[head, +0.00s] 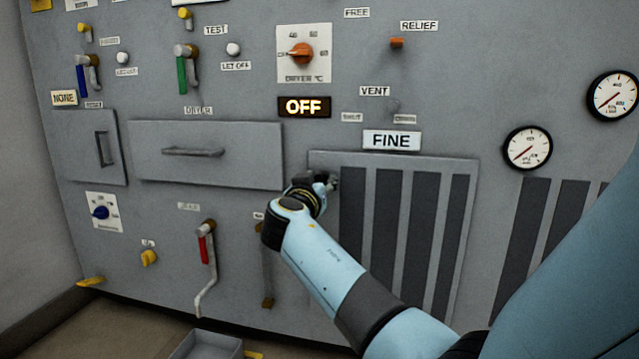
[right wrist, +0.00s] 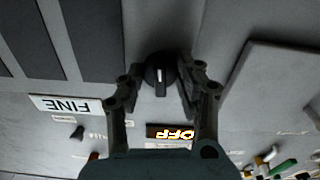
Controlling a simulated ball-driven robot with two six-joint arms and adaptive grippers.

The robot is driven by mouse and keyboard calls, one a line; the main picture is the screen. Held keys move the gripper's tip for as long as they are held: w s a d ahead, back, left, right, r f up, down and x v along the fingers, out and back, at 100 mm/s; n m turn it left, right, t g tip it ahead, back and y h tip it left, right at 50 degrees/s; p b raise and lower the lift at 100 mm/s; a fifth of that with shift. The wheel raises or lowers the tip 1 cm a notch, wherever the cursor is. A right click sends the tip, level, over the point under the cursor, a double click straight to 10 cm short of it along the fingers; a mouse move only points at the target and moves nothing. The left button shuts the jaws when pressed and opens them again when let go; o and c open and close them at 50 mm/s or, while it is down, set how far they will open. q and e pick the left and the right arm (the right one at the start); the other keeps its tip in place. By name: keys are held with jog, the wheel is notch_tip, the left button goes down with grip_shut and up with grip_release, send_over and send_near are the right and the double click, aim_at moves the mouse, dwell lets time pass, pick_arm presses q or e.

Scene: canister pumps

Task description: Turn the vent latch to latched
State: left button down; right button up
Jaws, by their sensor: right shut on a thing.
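The vent latch appears to be the black round knob (right wrist: 160,66) with a pale line on its face in the right wrist view. The line runs up and down in that picture. The knob sits at the edge of the slatted vent panel (head: 356,165). My right gripper (head: 326,182) is at that panel's upper left corner. In the right wrist view its two fingers (right wrist: 160,82) are on either side of the knob, shut on it. In the head view the gripper and wrist hide the knob. My left gripper is not in view.
A sign reading FINE (head: 392,140) is above the vent panel. A wide drawer front (head: 230,140) is left of my gripper. A lit OFF sign (head: 304,107) is above. A red-handled lever (head: 206,245) stands out lower left. A tray (head: 206,345) is on the floor.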

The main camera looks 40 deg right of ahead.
jog(key=n, duration=0.2)
jog(key=shift+r+n, duration=0.1)
jog(key=shift+n, duration=0.2)
jog(key=shift+n+p, duration=0.3)
jog(key=shift+n, duration=0.1)
jog(key=n, duration=0.2)
jog(key=shift+n+p, duration=0.3)
jog(key=shift+n, duration=0.1)
jog(key=n, duration=0.2)
jog(key=shift+n+p, duration=0.3)
jog(key=shift+p, duration=0.1)
jog(key=n+p, duration=0.1)
jog(key=n, duration=0.3)
jog(key=shift+p, duration=0.3)
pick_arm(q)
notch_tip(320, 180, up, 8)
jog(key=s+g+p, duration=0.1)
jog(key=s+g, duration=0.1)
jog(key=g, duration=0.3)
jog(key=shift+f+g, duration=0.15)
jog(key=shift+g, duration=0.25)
pick_arm(e)
jog(key=shift+n, duration=1.9)
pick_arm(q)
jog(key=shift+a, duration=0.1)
pick_arm(e)
jog(key=o, duration=1.1)
jog(key=shift+a, duration=0.1)
